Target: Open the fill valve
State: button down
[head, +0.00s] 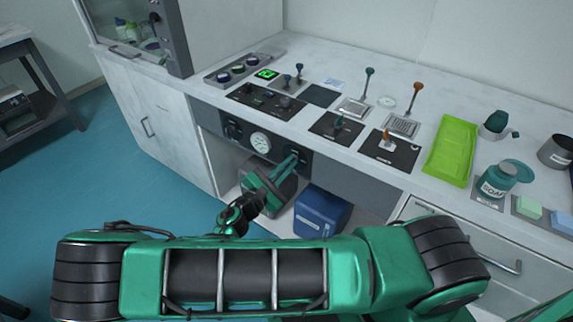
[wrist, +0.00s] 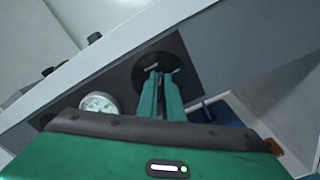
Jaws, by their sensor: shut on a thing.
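My gripper (head: 294,157) reaches the dark front panel below the counter, at the valve (head: 304,154) right of the gauge. In the wrist view the green fingers (wrist: 163,78) point at the valve's round black plate (wrist: 169,57) and are close together. They are shut on the valve's handle, which they mostly hide, so its angle cannot be told. A second dark valve (head: 232,130) sits left of the gauge. The white round gauge (head: 261,142) is between the two; it also shows in the wrist view (wrist: 98,103). No valve label is readable.
A blue box (head: 322,212) stands in the open bay below the panel, close to my gripper. Above, the counter (head: 330,65) carries switch panels, upright levers (head: 367,85), a green tray (head: 451,152) and a labelled teal jar (head: 497,181).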

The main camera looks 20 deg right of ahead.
jog(key=m, duration=0.7)
jog(key=f+m, duration=0.1)
jog(key=m, duration=0.2)
jog(key=shift+a, duration=0.15)
jog(key=shift+m, duration=0.4)
jog(key=shift+s, duration=0.1)
jog(key=c, duration=2)
grip_release()
jog(key=shift+o, duration=0.4)
